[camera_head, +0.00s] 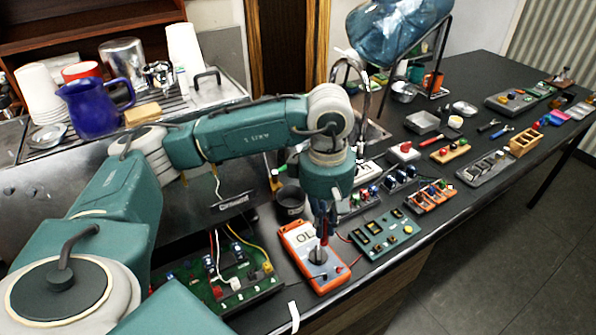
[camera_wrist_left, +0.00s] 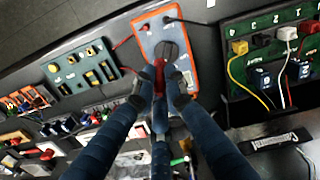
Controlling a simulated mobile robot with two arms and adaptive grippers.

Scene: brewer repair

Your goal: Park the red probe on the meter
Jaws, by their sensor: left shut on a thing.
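The meter (camera_head: 296,239) is an orange-rimmed unit with a pale face and a display, lying on the dark bench near its front edge. It also shows in the wrist view (camera_wrist_left: 184,34), with a dark round dial. My left gripper (camera_head: 323,232) points down over the meter. Its blue fingers are shut on the red probe (camera_wrist_left: 160,73), which shows as a red shaft between the fingertips. The probe's tip is hard to make out, and I cannot tell whether it touches the meter. My right gripper is not in view.
A green circuit board (camera_head: 236,290) with wires lies left of the meter. A green panel (camera_head: 385,234) with yellowish parts lies to its right. A dark cup (camera_head: 290,203) stands behind. Several tools and trays crowd the bench further right.

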